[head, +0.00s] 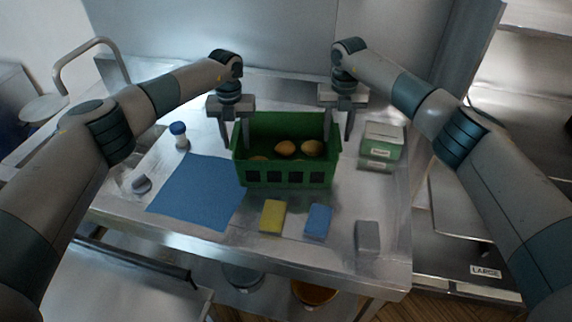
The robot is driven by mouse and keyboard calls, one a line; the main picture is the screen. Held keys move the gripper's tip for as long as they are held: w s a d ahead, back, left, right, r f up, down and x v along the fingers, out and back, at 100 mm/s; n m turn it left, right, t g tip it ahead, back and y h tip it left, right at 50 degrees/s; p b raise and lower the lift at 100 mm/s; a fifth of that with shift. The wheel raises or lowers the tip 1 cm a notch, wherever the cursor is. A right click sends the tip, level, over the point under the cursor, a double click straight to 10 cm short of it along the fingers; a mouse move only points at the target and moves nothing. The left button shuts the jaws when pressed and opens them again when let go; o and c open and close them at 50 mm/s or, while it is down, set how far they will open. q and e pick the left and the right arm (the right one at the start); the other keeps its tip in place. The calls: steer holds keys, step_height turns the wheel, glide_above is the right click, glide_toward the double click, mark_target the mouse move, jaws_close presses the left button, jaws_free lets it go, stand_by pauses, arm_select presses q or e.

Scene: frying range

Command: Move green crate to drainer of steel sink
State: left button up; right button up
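The green crate (288,179) stands upright on the steel table in the head view, with several round, brownish-yellow items inside. My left gripper (236,143) is at the crate's left side wall, one finger outside and one inside. My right gripper (338,134) is at the right side wall in the same way. Both look open, with gaps between finger and wall. At the far left, a curved steel pipe like a tap (88,48) stands by a steel surface that looks like the sink. Its drainer cannot be made out, partly hidden by my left arm.
On the steel table (180,228) lie a blue mat (198,192), a yellow block (273,216), a blue block (319,220) and a grey block (367,237). A blue-capped bottle (180,135) stands left, a green-and-white box (381,146) right of the crate. A wall closes the back.

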arm_select(q)
steer(key=shift+w+r, duration=0.1)
steer(key=shift+r, duration=0.1)
steer(key=shift+r, duration=0.25)
step_height(320, 180, up, 11)
stand_by(0.5)
arm_select(e)
step_height(320, 180, up, 12)
stand_by(0.9)
steer(key=shift+f, duration=0.1)
stand_by(0.4)
